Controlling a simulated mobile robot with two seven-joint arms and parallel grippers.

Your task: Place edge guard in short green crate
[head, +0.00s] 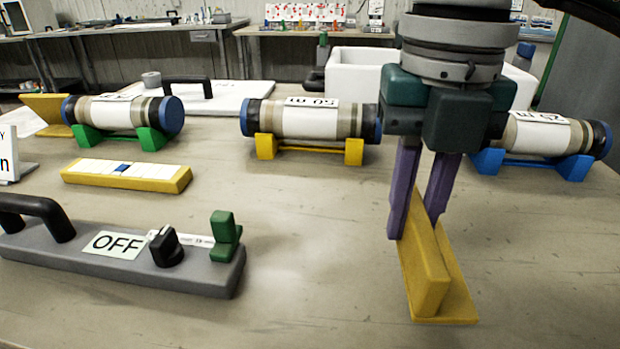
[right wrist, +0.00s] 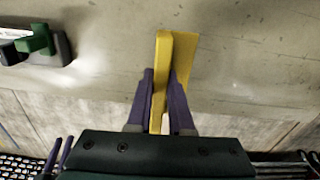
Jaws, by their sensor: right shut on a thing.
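My right gripper (head: 416,200) is shut on a yellow L-shaped edge guard (head: 430,275), with its purple fingers on either side of one wall. The guard is angled over the right front of the table; whether it touches the tabletop is unclear. The right wrist view also shows the guard (right wrist: 162,80) between the fingers (right wrist: 160,105). A second yellow angled piece (head: 45,108) stands at the back left. I see no crate that is clearly the short green one. Purple fingers (right wrist: 60,152) at the lower left of the wrist view seem to be my left gripper; their opening is unclear.
Core tubes lie in a green cradle (head: 150,138), a yellow cradle (head: 265,147) and a blue cradle (head: 572,166). A grey panel (head: 60,255) marked OFF is front left, a yellow strip (head: 165,183) behind it. A white bin (head: 352,75) stands behind. The table's centre is clear.

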